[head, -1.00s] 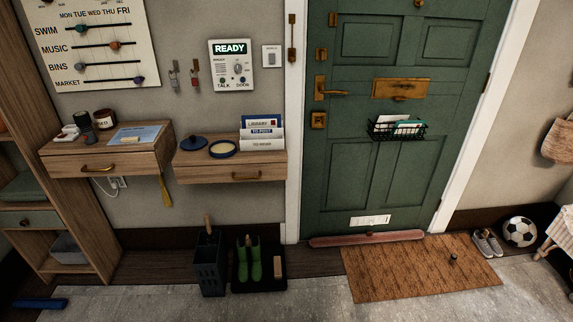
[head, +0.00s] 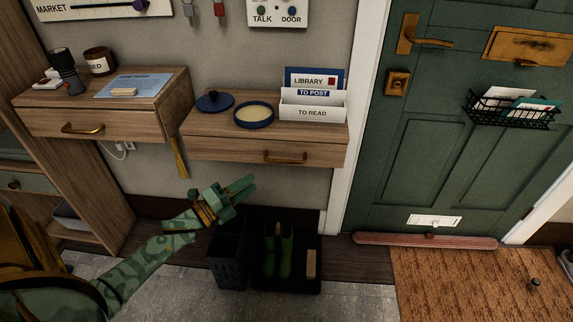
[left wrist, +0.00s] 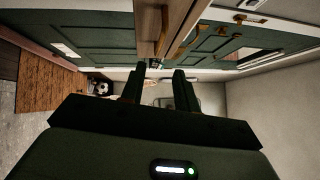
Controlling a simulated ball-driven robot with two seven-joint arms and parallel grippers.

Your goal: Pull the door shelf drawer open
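The door shelf (head: 210,125) is a wooden wall shelf left of the green door. Its drawer (head: 230,152) looks flush and closed in the head view, with a brass handle (head: 285,157) on its front. My left gripper (head: 248,186) is below and left of that handle, apart from it. In the left wrist view the two fingers of my left gripper (left wrist: 159,82) stand apart with nothing between them. A brass handle (left wrist: 162,32) on wood shows beyond the fingertips there. My right gripper is in neither view.
A blue lid (head: 214,102), a round blue dish (head: 254,115) and a letter rack (head: 312,107) stand on the shelf. A second drawer shelf (head: 110,122) hangs to the left. A dark bin (head: 227,262) and green boots (head: 278,252) stand below.

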